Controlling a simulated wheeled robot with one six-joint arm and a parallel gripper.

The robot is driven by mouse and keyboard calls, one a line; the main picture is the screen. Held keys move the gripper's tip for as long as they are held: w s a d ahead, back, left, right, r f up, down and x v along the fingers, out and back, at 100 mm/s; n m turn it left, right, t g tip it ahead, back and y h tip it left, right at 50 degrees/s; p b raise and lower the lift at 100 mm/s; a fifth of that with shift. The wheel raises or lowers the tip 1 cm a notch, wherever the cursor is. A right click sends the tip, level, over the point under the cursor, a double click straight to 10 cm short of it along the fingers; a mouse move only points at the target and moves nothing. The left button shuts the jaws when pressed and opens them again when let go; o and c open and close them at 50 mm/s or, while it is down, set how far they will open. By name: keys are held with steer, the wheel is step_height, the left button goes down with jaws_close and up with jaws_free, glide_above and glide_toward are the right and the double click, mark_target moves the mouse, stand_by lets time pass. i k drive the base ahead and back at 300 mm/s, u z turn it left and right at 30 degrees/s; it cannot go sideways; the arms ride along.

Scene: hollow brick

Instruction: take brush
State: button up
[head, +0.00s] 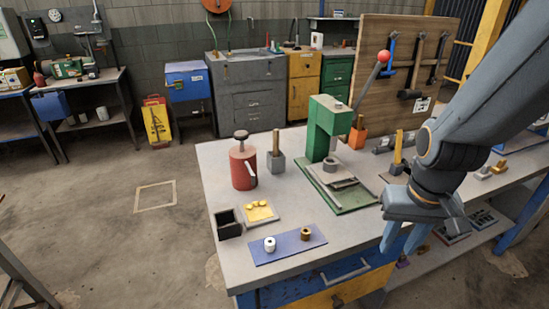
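No thing is plainly a brush; bristles cannot be made out. A wooden handle (276,142) stands upright in a small grey block (275,163) on the bench, between the red can and the green press. A yellow upright piece (398,146) on a dark base stands near my arm. My gripper (403,243) points down at the bench's right front, open and apparently empty, well to the right of the grey block.
The workbench (225,165) carries a red can (242,165), a green press (325,130) with a red-knobbed lever, a black box (228,224), a tray of yellow pieces (260,213) and a blue mat (272,252) with two small spools. A wooden tool board (385,40) stands behind.

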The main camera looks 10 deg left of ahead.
mark_target(276, 132)
steer(key=k, duration=1.2)
steer(key=z, duration=0.7)
steer(key=i, duration=1.15)
steer(key=u, duration=0.5)
steer(key=i, duration=0.55)
steer(key=u, duration=0.7)
steer(key=i, duration=0.5)
steer(key=z, duration=0.05)
